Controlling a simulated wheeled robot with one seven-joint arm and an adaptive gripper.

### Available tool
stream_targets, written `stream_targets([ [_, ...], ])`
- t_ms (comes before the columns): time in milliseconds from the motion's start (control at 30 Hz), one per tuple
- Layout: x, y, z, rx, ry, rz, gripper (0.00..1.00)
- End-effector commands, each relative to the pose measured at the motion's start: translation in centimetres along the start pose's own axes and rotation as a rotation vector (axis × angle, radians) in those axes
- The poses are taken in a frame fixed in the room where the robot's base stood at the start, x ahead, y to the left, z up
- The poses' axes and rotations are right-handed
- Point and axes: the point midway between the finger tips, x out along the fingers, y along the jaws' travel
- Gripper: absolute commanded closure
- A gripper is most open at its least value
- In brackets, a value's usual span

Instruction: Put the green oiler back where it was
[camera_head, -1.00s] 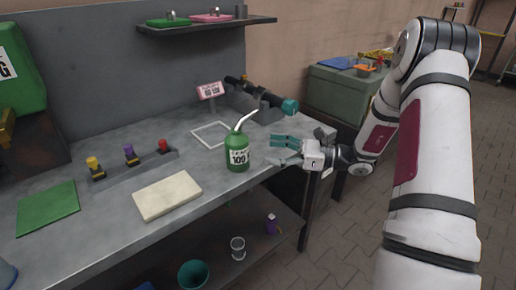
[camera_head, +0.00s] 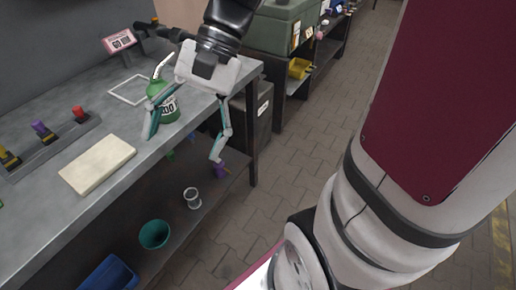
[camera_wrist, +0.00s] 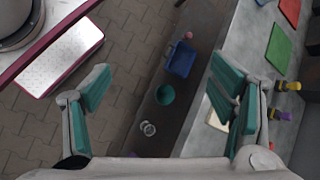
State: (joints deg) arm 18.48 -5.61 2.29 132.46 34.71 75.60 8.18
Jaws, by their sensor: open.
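The green oiler (camera_head: 170,105), with a white curved spout and a "100" label, stands upright on the grey workbench (camera_head: 60,105) near its front edge. It is just right of a white square outline (camera_head: 112,93) on the benchtop and seems to stand outside it. My gripper (camera_head: 185,142) is open and points down over the bench's front edge. One finger overlaps the oiler's left side in the head view; the other hangs past the edge. Contact cannot be told. In the wrist view my gripper (camera_wrist: 160,78) is empty between its fingers, and the oiler does not show.
A cream pad (camera_head: 97,164) and a holder with coloured knobbed pieces (camera_head: 42,132) lie left on the bench. The lower shelf bears a teal cup (camera_head: 154,235), a clear glass (camera_head: 192,198) and a blue bin (camera_head: 110,274). Open paved floor (camera_head: 270,180) lies right.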

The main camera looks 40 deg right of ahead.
Motion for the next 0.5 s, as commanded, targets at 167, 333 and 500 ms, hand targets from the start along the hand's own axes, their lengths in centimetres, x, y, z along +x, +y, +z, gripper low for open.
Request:
stream_targets([
  [167, -0.4, 3.9, 3.8, -0.257, 0.171, 0.188, 0.23],
  [333, -1.2, 7.5, 5.6, -0.484, 0.331, 0.345, 0.23],
  [500, -2.3, 10.1, 6.1, -0.650, 0.456, 0.456, 0.23],
])
